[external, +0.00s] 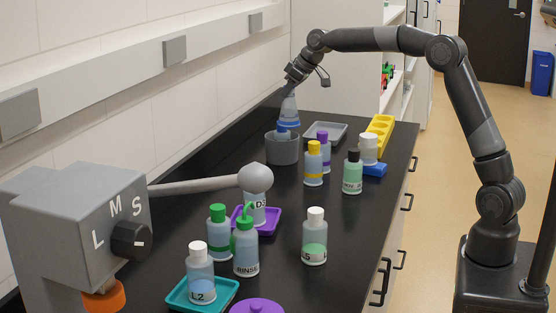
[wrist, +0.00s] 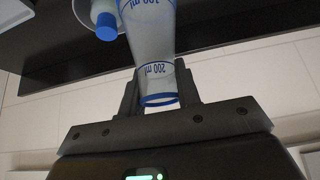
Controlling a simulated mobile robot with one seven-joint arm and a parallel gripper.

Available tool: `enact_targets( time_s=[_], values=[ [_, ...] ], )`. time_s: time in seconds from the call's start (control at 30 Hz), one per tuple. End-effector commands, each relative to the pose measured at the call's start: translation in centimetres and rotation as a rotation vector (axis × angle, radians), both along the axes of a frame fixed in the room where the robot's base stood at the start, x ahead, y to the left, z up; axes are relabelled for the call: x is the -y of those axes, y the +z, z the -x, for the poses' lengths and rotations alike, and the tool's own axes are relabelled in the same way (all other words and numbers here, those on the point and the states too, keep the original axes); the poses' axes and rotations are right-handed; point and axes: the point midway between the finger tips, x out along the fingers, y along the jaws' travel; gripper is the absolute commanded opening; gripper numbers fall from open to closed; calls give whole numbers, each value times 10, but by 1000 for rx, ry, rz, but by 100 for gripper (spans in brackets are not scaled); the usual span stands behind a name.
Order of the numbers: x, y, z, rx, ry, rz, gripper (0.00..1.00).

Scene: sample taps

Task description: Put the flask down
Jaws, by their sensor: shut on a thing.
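The flask (external: 289,112) is clear with blue markings and a blue band, and hangs from my gripper (external: 293,84) above the grey round pot (external: 282,152) at the back of the bench. In the wrist view the flask (wrist: 156,50) shows blue "100 ml" and "200 ml" marks and a blue rim. My gripper (wrist: 160,95) is shut on it near that rim. A blue-capped bottle (wrist: 105,22) stands beside the flask in the wrist view, apparently in the pot. In the external view I cannot tell whether the flask touches the pot.
A grey tray (external: 325,132) lies right of the pot. Yellow-capped (external: 313,165) and purple-capped (external: 323,150) bottles stand close by. A yellow rack (external: 380,128), a black-capped bottle (external: 352,172) and a blue block (external: 375,170) are further right. The tap box (external: 75,215) and several bottles fill the front.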

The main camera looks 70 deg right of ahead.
Motion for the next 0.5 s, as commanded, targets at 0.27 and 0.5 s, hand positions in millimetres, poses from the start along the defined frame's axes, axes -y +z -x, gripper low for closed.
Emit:
enact_targets(
  time_s=[0.27, 0.5],
  values=[
    [0, 55, -1, 2, 0, 1, 0],
    [-44, 61, -7, 1, 67, -4, 0]
  ],
)
